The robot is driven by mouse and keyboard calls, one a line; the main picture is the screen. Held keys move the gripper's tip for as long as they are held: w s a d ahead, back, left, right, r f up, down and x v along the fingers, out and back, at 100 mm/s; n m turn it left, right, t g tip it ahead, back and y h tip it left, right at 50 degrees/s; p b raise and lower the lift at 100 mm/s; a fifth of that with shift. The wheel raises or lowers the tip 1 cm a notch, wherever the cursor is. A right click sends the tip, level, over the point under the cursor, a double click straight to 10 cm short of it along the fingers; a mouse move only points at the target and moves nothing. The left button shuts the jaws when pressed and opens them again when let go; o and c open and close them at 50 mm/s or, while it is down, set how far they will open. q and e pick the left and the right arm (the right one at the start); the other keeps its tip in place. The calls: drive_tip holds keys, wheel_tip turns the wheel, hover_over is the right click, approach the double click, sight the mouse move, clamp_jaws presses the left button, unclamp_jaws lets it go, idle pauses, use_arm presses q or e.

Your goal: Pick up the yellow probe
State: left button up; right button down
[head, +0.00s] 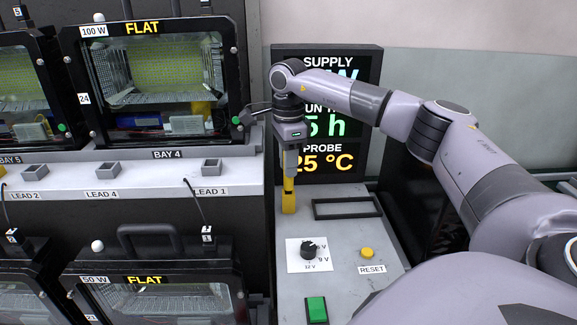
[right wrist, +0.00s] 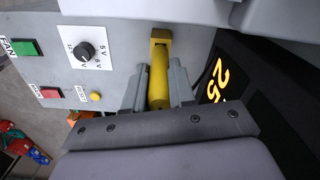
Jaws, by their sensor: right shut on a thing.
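The yellow probe (head: 288,178) stands upright in the head view, below my right gripper (head: 291,158), at the back left of the grey control panel. In the right wrist view the probe (right wrist: 159,80) lies between the two grey fingers of my right gripper (right wrist: 158,92), which is shut on it. The probe's lower end meets a wider yellow block (head: 289,203); I cannot tell whether this is part of the probe or a separate holder. The probe's upper end is hidden by the gripper. My left gripper is not in view.
The panel (head: 348,284) carries a black knob (head: 308,250), a yellow reset button (head: 367,253), a green switch (head: 317,309) and a dark rectangular frame (head: 347,208). A display (head: 326,60) stands behind. Floodlight housings (head: 155,80) and a ledge (head: 140,178) are at left.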

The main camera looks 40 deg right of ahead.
wheel_tip(320, 180, up, 20)
drive_tip(key=p, duration=0.3)
drive_tip(key=shift+f, duration=0.1)
idle(1.1)
